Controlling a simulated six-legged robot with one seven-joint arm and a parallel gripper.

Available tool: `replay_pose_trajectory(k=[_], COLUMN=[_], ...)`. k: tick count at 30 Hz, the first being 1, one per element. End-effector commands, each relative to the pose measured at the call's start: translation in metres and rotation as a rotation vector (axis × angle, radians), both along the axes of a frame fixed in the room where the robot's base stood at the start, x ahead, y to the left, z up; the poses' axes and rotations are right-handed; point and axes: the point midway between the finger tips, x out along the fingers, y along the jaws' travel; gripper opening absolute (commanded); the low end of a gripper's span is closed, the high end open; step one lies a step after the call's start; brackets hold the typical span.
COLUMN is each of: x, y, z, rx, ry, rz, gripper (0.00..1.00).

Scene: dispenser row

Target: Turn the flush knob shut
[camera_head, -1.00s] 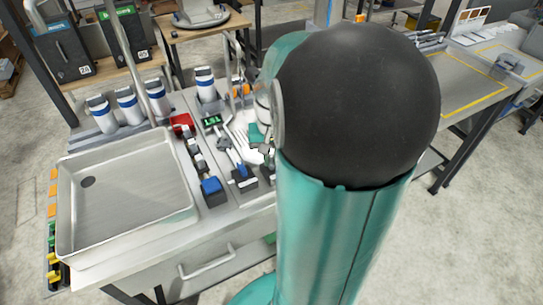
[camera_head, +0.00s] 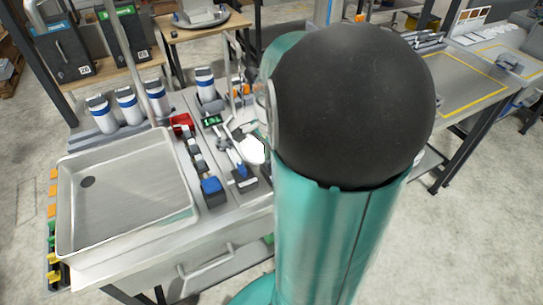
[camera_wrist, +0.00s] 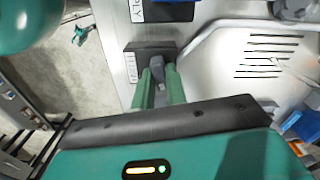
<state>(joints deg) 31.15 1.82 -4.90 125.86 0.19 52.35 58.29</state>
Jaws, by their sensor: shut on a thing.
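In the wrist view, a small grey knob (camera_wrist: 157,70) sits on a dark block (camera_wrist: 146,49) on the metal top. My gripper (camera_wrist: 160,78) has its two green fingers on either side of the knob, shut on it. The knob's exact turn angle is hard to read because the fingers cover its sides. In the head view my arm hides the gripper and the held knob.
White canisters with blue bands (camera_head: 127,104) line the back. A small green display (camera_head: 211,121) is behind. In the wrist view, a slotted pale plate (camera_wrist: 225,60) lies right of the knob.

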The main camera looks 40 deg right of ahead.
Motion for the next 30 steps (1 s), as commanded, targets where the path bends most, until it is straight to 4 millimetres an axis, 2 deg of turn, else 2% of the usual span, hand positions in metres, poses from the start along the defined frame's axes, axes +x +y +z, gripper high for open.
replay_pose_trajectory(k=[12, 28, 29, 30], x=[0.0004, 0.0006, 0.0006, 0.0006], y=[0.0002, 0.0002, 0.0002, 0.0002], z=[0.0013, 0.0014, 0.0014, 0.0013], rx=[0.0, 0.0, 0.0, 0.0], ry=[-0.001, -0.002, -0.002, -0.002], rz=[-0.199, -0.225, -0.225, -0.225], gripper=[0.0, 0.0, 0.18, 0.25])
